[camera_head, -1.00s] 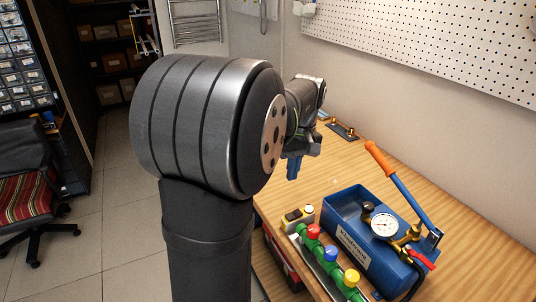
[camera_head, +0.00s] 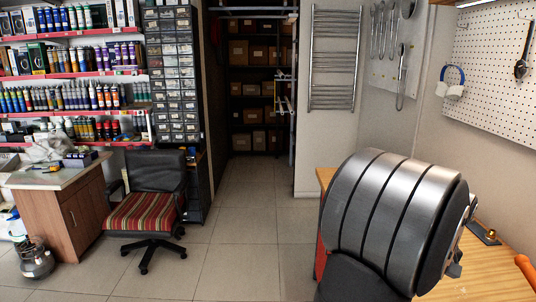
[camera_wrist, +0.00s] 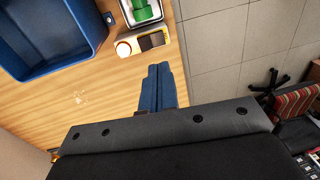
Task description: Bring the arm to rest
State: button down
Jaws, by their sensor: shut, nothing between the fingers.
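My gripper (camera_wrist: 157,86) shows in the wrist view with its two blue fingers together and nothing between them. It is above the wooden bench (camera_wrist: 75,95), near the bench's edge. Its fingertips appear just short of a small yellow and black device (camera_wrist: 150,41) with a white knob; I cannot tell the height between them. In the head view my large grey arm joint stands at the lower right and hides most of the gripper.
A blue tub (camera_wrist: 50,45) and a tray holding a green part (camera_wrist: 146,12) are on the bench. An orange handle (camera_head: 526,268) shows at the head view's right edge. A striped chair (camera_head: 143,212) stands left; the tiled floor (camera_head: 250,225) between is clear.

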jog(key=shift+d+r, duration=0.1)
jog(key=shift+r, duration=0.55)
jog(key=shift+f, duration=0.1)
